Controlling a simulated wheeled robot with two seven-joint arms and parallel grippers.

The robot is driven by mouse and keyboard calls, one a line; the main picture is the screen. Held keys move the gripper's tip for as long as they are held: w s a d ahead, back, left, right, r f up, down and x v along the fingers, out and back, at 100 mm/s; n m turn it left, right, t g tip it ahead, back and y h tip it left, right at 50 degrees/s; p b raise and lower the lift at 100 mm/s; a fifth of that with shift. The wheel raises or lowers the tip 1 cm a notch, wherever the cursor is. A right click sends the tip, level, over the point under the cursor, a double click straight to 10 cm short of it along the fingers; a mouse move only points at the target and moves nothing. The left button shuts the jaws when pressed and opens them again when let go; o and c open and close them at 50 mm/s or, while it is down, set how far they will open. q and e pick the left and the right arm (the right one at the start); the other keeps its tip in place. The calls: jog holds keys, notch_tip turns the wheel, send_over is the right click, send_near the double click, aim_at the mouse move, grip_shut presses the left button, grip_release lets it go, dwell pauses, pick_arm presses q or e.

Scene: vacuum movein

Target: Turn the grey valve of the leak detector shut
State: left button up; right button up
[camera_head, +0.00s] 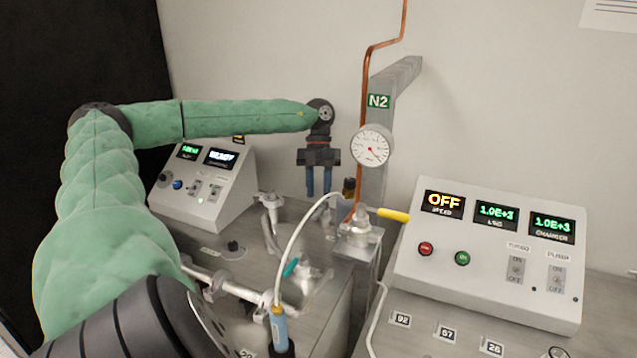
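The leak detector seems to be the sloped grey console (205,185) at the left, with two lit displays, one reading like "READY". Metal pipework stands on the bench just right of it, with an upright grey fitting (268,205) and a teal-handled valve (291,268). I cannot tell which of the grey parts is the grey valve. My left gripper (319,193) points down above the pipework, right of the upright fitting. Its two blue fingers are apart with nothing between them. My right gripper is out of view.
A yellow-handled valve (393,214) sits right of my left gripper, below a round gauge (372,147) and copper pipe (366,90). A control box (490,255) showing "OFF" stands at the right. A white hose (297,232) arches to a light-blue cylinder (280,328) in front.

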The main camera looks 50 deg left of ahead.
pick_arm(q)
jog(key=shift+v, duration=1.95)
